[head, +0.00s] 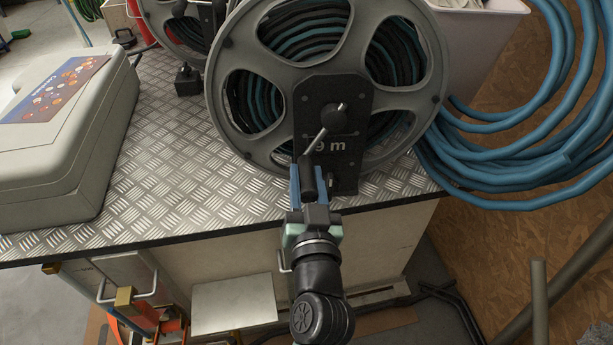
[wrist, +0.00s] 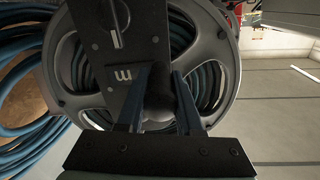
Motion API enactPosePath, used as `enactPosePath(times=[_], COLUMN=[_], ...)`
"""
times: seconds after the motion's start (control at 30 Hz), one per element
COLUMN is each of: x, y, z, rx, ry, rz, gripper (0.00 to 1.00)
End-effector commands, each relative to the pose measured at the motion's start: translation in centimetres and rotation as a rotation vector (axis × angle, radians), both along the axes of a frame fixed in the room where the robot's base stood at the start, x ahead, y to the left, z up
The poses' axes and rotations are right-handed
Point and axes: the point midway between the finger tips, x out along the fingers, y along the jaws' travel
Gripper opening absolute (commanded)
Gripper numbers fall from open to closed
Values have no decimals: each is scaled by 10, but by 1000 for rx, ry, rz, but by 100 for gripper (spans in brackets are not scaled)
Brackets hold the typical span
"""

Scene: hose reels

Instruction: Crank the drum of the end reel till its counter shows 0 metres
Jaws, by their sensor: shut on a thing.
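The end reel (head: 232,60) stands at the near edge of the metal-topped bench. Its grey drum holds blue and black hose. A black plate (head: 350,95) on its front carries a round hub knob and a counter (head: 331,143) reading "9 m", its first part partly covered by the crank. The crank arm (head: 315,141) slants down-left from the hub to a dark handle (head: 307,178). My gripper (head: 308,188) is shut on the handle, its blue fingers on either side. In the wrist view the fingers (wrist: 158,100) flank the dark rounded handle, and only an "m" of the counter shows.
A grey case (head: 65,140) lies on the bench at left. Another reel (head: 180,30) stands behind, with a small black block (head: 188,80) near it. Coiled blue hose (head: 490,160) hangs at right. Bare bench top (head: 150,200) lies between case and reel.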

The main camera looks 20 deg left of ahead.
Motion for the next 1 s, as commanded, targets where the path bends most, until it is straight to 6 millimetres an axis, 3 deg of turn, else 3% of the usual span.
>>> enactPosePath(times=[0.63,1.0], x=[-2,-11], y=[4,23], z=[6,28], rx=[42,278], ry=[19,138], rz=[2,3], gripper=[0,0])
